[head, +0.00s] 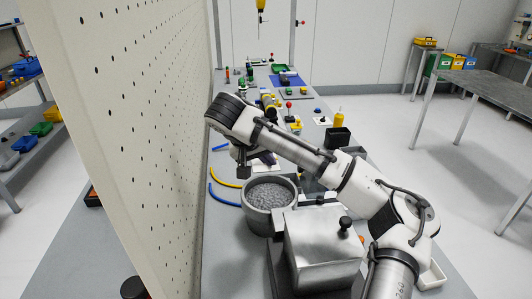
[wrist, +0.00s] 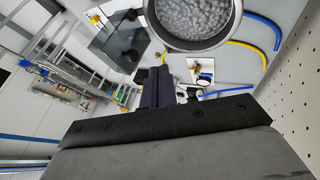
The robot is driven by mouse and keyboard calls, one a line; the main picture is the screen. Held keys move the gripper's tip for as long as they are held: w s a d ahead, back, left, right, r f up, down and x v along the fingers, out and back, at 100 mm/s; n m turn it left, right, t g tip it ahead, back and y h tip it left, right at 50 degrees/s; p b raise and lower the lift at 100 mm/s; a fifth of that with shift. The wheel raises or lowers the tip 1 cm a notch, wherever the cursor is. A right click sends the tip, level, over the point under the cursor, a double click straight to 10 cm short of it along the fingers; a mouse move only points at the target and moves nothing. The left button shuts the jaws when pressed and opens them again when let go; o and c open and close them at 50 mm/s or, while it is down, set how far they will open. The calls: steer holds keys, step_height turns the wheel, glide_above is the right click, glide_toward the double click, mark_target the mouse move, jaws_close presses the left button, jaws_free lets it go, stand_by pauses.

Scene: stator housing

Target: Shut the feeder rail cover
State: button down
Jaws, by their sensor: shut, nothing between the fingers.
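A round grey feeder bowl (head: 270,203) full of small grey parts stands on the bench; it fills the top of the wrist view (wrist: 194,18). A dark, see-through panel (wrist: 120,43) shows left of the bowl in the wrist view, perhaps the rail cover; whether it is open I cannot tell. In the head view my arm hides most of that area. My gripper (head: 268,160) is beyond the bowl's far rim, its dark fingers shut and empty. In the wrist view the fingers (wrist: 157,72) are below the bowl, apart from bowl and panel.
A shiny metal box (head: 322,250) with a black knob stands right of the bowl. Yellow and blue hoses (head: 224,180) lie left of it, near a tall pegboard wall (head: 140,120). A black bin (head: 338,137) and several small parts stand farther along the bench.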

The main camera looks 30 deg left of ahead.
steer(key=b+x, duration=0.5)
steer(key=shift+f, duration=0.25)
steer(key=shift+w+d, duration=0.65)
steer(key=shift+d, duration=0.2)
steer(key=shift+w+d, duration=0.65)
steer(key=shift+d, duration=0.15)
steer(key=shift+d+r, duration=0.1)
